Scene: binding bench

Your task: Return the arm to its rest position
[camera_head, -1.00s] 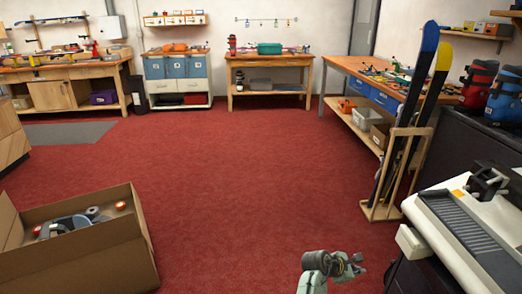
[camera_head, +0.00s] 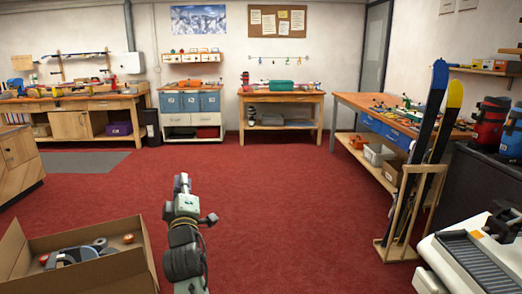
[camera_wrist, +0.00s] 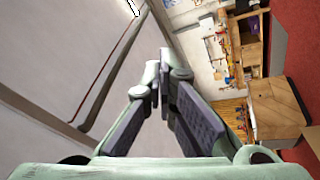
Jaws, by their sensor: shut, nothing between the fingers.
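My arm rises from the bottom middle of the head view, with my gripper (camera_head: 182,182) at its upper end above the red carpet. In the wrist view my gripper (camera_wrist: 160,85) has its two fingers brought together at the tips, with nothing between them. The wrist view is turned on its side and looks across the room, with a wooden workbench at the right and a pale wall or ceiling at the left. My gripper touches nothing in either view.
An open cardboard box (camera_head: 141,262) with several items stands at the lower left. A ski rack (camera_head: 397,240) with two skis and a white machine (camera_head: 463,252) stand at the right. Workbenches (camera_head: 282,97) line the back wall. The red carpet (camera_head: 290,190) between them is clear.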

